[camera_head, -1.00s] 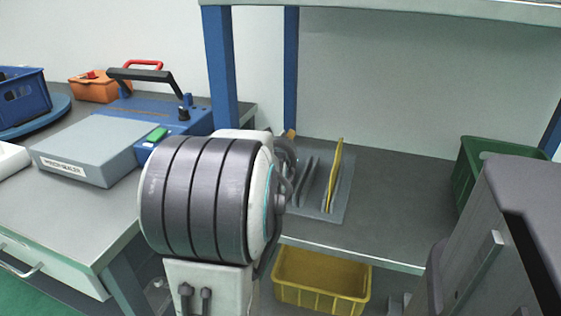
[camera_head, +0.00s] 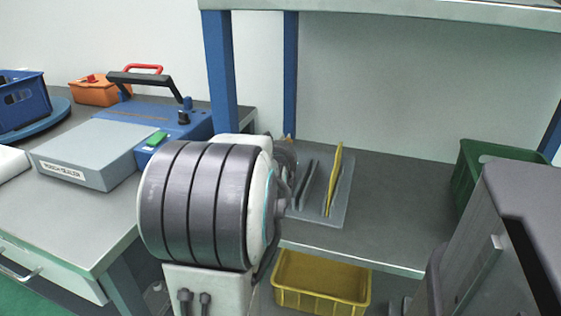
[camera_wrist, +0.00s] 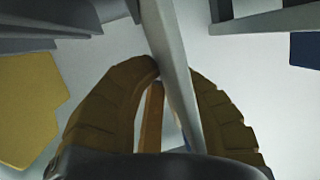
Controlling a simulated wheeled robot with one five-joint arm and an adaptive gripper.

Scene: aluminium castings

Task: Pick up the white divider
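In the wrist view, a pale grey-white flat panel (camera_wrist: 172,55), seen nearly edge-on, runs down between the two brown fingers of my gripper (camera_wrist: 174,72). It looks like the white divider. The fingertips appear to touch it on both sides, so my gripper looks shut on it. A narrow orange strip (camera_wrist: 152,118) shows between the left finger and the panel. In the head view, my arm hides my gripper and the panel. A grey rack (camera_head: 338,205) with upright dividers stands on the shelf just right of my arm.
A yellow divider (camera_head: 333,180) and a dark grey one (camera_head: 307,185) stand in the rack. A green crate (camera_head: 468,170) is at the right and a yellow crate (camera_head: 320,280) is below. The shelf between rack and green crate is clear. A grey-and-blue machine (camera_head: 95,150) sits at left.

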